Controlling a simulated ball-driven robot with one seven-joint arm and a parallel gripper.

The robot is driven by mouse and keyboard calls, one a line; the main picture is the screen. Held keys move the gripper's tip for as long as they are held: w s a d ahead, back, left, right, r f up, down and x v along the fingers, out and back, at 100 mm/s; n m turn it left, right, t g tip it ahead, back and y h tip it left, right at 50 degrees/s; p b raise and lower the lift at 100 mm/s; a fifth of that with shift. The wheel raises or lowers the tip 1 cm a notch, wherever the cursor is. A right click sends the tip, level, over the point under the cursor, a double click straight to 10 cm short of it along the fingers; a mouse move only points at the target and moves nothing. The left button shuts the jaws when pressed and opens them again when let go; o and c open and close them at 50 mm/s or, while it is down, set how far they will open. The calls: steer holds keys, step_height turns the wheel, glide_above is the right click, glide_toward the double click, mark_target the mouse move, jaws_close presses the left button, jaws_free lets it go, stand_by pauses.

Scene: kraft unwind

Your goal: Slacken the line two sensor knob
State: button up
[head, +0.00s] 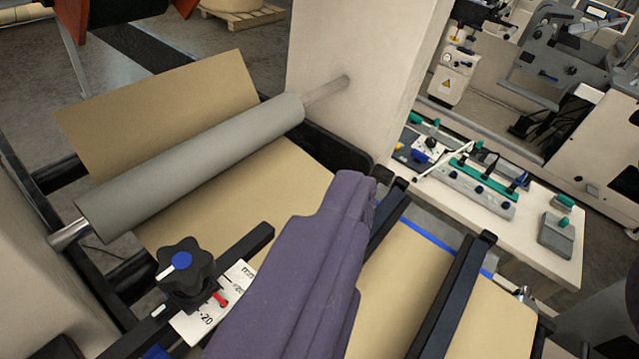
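A black star-shaped knob (185,272) with a blue cap and a white mark sits on a dark bar (245,246) at the lower left. Beside it is a white scale card (205,320) with a red pointer (221,299) and a printed "-20". I cannot read a line number on it. A folded purple-grey cloth (300,275) lies across the bar just right of the knob and covers part of the card. The knob itself is uncovered. I see no fingers of my gripper in this view.
Brown kraft web (165,105) runs past a grey roller (190,165) between cream frame walls (350,70). Dark bars (465,290) cross the web at right. A bench (540,200) with tools stands beyond. Above the knob, the space looks open.

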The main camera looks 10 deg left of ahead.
steer(key=w+d+f+n+p, duration=0.1)
steer(key=w+f+n+p, duration=0.2)
steer(key=w, duration=0.4)
steer(key=n+g+y+p, duration=0.45)
steer(key=y+p, duration=0.65)
steer(key=y, duration=0.4)
glide_toward(193, 288)
steer(key=x, duration=0.3)
steer(key=shift+n, duration=0.45)
steer(key=x, duration=0.7)
steer(key=shift+w+a+b, duration=0.1)
steer(key=shift+a+b, duration=0.05)
steer(key=shift+b, duration=0.25)
steer(key=c, duration=1)
steer(key=shift+c, duration=0.2)
